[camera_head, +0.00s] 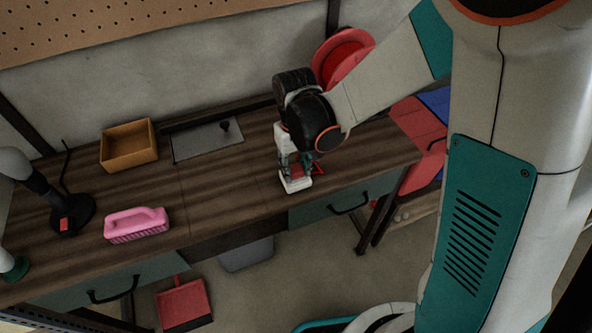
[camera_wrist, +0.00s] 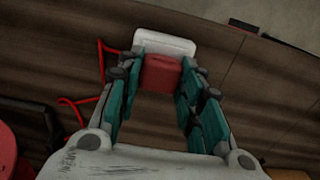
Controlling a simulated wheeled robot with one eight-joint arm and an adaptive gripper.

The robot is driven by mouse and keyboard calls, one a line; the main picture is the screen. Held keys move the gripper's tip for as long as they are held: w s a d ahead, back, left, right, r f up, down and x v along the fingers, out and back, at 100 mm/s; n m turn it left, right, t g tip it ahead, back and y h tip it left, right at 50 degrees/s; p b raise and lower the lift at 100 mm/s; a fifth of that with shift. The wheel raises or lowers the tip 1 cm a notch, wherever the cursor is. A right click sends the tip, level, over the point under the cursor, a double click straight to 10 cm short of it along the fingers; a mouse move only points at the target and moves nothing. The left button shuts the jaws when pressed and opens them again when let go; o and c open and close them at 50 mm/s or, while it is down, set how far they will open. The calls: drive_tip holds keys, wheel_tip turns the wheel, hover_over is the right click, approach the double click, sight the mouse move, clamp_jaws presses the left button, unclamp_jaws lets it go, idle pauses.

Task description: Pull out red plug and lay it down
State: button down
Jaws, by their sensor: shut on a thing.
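The red plug (camera_wrist: 160,73) is between the teal fingers of my gripper (camera_wrist: 157,85) in the wrist view, and the gripper is shut on it. The red plug (camera_head: 298,172) shows only in part between the fingers in the head view. A white socket block (camera_head: 296,185) lies on the table right at the plug, and its white edge (camera_wrist: 165,42) shows just beyond the plug in the wrist view. I cannot tell whether the plug is seated in the socket or just clear of it. A red cord (camera_wrist: 101,70) runs off to the left in the wrist view.
The wooden table (camera_head: 225,185) has clear room left of my gripper. A red reel (camera_head: 343,58) is behind my arm.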

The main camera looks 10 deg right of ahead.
sight(295, 168)
drive_tip(key=shift+r, duration=0.15)
drive_tip(key=shift+r+p, duration=2.1)
drive_tip(key=shift+r, duration=0.75)
